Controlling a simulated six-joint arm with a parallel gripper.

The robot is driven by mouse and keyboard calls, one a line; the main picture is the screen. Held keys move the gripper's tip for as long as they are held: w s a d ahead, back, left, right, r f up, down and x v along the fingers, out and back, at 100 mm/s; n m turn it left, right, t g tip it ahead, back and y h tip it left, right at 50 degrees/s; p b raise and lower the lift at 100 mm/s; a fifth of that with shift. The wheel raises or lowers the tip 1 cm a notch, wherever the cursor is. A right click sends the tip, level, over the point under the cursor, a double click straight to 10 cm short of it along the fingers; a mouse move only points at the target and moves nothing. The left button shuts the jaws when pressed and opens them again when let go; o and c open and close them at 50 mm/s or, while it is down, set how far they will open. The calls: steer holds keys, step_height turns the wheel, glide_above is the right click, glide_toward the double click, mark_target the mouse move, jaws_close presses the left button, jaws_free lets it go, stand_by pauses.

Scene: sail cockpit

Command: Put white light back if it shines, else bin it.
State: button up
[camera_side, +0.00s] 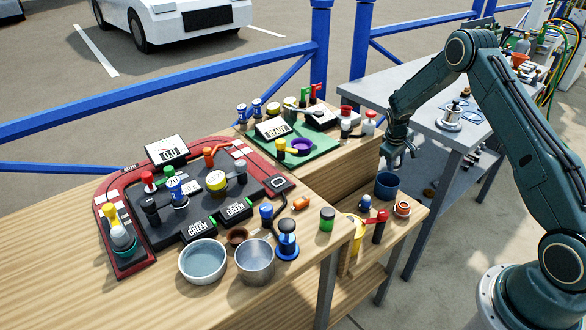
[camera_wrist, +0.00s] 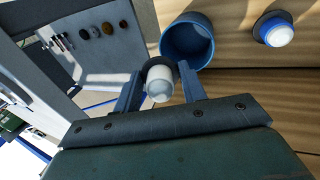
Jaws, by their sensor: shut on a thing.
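My gripper (camera_wrist: 160,84) is shut on a small white light (camera_wrist: 158,86), a pale rounded piece between the two fingertips. I cannot tell from its pale surface whether it shines. In the side view my gripper (camera_side: 396,155) hangs above and close to a dark blue cup (camera_side: 387,186), and the held light is too small to make out there. In the wrist view the blue cup (camera_wrist: 187,40) lies just beyond the fingertips, with its open mouth visible. A blue-based piece with a white dome (camera_wrist: 274,30) stands on the wood to its right.
The low wooden shelf also holds a small blue piece (camera_side: 365,202), an orange-and-white ring piece (camera_side: 402,208) and a red-handled piece (camera_side: 379,227). A higher wooden table (camera_side: 150,290) with a red-rimmed panel (camera_side: 125,262) stands left. A grey metal table (camera_side: 398,92) stands behind.

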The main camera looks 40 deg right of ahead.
steer(key=shift+f, duration=0.3)
steer(key=o, duration=1)
steer(key=shift+o, duration=0.2)
steer(key=shift+r, duration=0.1)
steer(key=v, duration=1.3)
steer(key=shift+r, duration=0.3)
steer(key=shift+a, duration=0.15)
